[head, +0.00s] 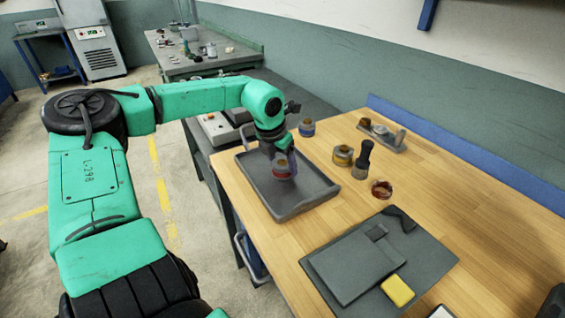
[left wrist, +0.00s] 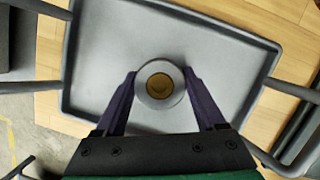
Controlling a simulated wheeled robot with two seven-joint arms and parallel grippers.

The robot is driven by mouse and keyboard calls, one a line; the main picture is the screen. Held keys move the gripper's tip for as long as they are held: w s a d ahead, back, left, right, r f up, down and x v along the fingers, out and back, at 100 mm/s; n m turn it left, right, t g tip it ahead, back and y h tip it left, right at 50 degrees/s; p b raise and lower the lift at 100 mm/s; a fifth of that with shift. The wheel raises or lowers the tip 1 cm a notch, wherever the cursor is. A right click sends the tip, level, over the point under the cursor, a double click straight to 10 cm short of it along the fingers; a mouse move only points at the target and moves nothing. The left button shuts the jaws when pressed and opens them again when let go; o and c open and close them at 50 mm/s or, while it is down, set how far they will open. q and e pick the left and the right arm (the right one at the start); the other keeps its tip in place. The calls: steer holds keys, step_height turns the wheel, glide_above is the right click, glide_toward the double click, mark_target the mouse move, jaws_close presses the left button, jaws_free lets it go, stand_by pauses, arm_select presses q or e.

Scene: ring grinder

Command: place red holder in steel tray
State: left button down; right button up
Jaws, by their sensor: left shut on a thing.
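My left gripper (head: 282,160) points down over the grey steel tray (head: 303,207), which lies at the left edge of the wooden bench. It is shut on the red holder (head: 283,174), a small round piece with a red band. In the left wrist view the holder (left wrist: 160,86) shows from above as a grey ring with a golden-brown middle, between the two dark fingers. It is within the tray's outline (left wrist: 215,62); I cannot tell whether it touches the floor of the tray. The fingers partly hide the holder in the head view.
To the tray's right stand a yellow-banded round part (head: 343,156), a dark-handled brush (head: 362,160), a red-brown ring (head: 382,189) and a blue-banded part (head: 307,127). A dark mat (head: 430,262) with a yellow block (head: 397,290) lies nearer. The tray has raised walls and handles.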

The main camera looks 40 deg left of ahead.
arm_select(q)
steer(key=shift+c, duration=0.4)
jaws_free()
steer(key=shift+d, duration=0.1)
steer(key=shift+o, duration=0.4)
steer(key=shift+r, duration=0.25)
steer(key=shift+s+r, duration=0.1)
steer(key=shift+r, duration=0.2)
steer(key=b+v, duration=0.1)
steer(key=v, duration=1)
steer(key=shift+s, duration=0.15)
